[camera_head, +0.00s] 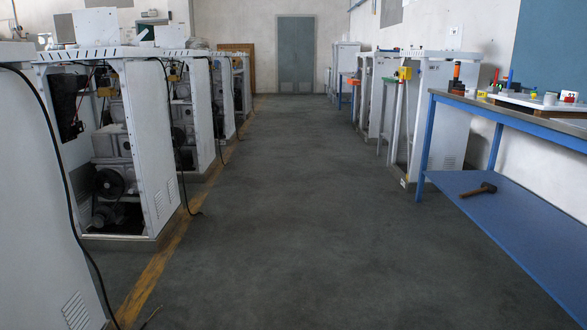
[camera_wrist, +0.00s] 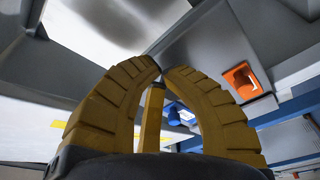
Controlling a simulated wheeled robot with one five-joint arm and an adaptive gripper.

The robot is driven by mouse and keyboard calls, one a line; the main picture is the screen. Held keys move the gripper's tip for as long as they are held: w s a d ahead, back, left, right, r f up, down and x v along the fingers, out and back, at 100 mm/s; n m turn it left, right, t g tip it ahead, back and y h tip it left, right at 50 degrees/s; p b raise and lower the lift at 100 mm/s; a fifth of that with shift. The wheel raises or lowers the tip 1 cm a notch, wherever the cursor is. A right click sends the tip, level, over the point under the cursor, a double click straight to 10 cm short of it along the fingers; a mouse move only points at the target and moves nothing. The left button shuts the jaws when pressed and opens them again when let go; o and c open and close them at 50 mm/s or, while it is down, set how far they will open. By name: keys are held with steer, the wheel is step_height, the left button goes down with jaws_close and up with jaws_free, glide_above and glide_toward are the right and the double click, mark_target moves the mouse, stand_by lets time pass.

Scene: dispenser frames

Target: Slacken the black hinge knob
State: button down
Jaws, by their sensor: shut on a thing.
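My gripper (camera_wrist: 161,74) shows in the wrist view, with thick, ribbed, yellow-brown fingers. Its tips are brought together on a small dark part, which I take to be the black hinge knob; the fingers cover nearly all of it. A narrow yellow-brown upright piece stands between the fingers, lower down. A grey panel (camera_wrist: 215,42) lies right behind the fingertips. I cannot make out the knob in the head view, and my gripper does not show there.
In the wrist view, an orange fitting (camera_wrist: 242,82) sits right of the fingers. In the head view, a blue workbench (camera_head: 430,140) stands at right with a hammer (camera_head: 482,189) on its lower shelf. White machine cabinets (camera_head: 150,140) line the left. The middle floor is clear.

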steer(key=shift+s+r, duration=0.15)
steer(key=shift+r, duration=0.05)
steer(key=c, duration=1.9)
jaws_free()
steer(key=shift+f, duration=0.1)
steer(key=shift+c, duration=0.2)
steer(key=shift+a+f, duration=0.2)
jaws_close()
steer(key=a+f, duration=0.2)
steer(key=a, duration=0.4)
steer(key=s+x, duration=0.1)
steer(key=x, duration=0.5)
steer(key=shift+w+d+f, duration=0.3)
steer(key=shift+f, duration=0.05)
steer(key=shift+r, duration=0.15)
